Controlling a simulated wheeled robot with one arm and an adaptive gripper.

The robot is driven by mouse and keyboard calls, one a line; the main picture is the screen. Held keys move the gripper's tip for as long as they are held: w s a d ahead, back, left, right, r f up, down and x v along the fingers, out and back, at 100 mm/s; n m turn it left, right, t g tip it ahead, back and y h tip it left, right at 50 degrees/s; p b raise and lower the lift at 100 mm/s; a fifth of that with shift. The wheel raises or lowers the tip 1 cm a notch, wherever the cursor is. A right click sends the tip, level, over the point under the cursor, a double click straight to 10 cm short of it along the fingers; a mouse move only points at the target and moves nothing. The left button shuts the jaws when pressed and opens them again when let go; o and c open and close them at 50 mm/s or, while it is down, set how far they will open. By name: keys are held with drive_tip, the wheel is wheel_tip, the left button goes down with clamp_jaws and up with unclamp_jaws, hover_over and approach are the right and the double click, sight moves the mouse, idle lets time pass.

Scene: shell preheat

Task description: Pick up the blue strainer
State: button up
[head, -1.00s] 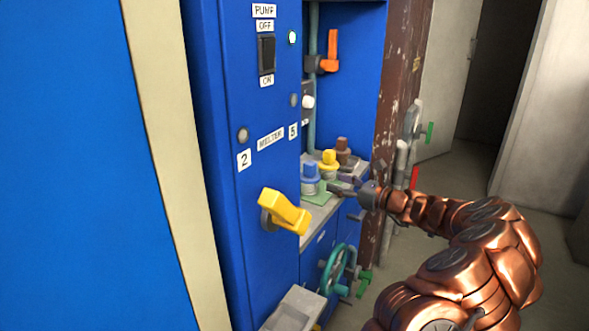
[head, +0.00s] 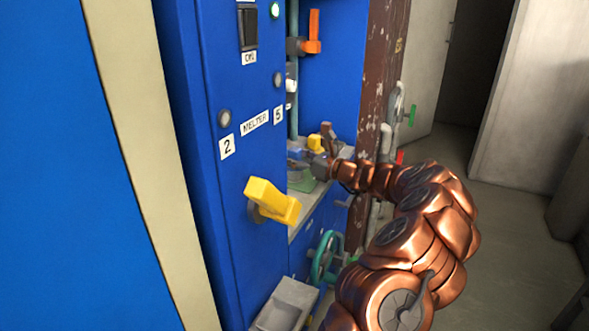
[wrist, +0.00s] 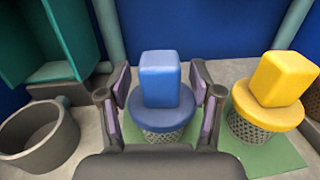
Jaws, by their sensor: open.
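The blue strainer (wrist: 161,103) has a blocky blue handle on a round blue cap above a grey mesh basket. In the wrist view it stands upright on a green mat (wrist: 262,158), between the two spread fingers of my gripper (wrist: 163,100). The purple finger pads are on either side of the blue cap, close to it. I cannot tell whether they touch it. In the head view my gripper (head: 312,168) is over the counter and mostly hides the strainer.
A yellow strainer (wrist: 268,100) stands close on the right in the wrist view. A dark round cup (wrist: 38,137) and a teal bracket (wrist: 50,40) are on the left. In the head view a yellow lever (head: 271,201) sticks out from the blue cabinet (head: 240,180) in front of the counter.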

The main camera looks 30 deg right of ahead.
drive_tip(key=shift+c, duration=0.3)
clamp_jaws()
idle(0.3)
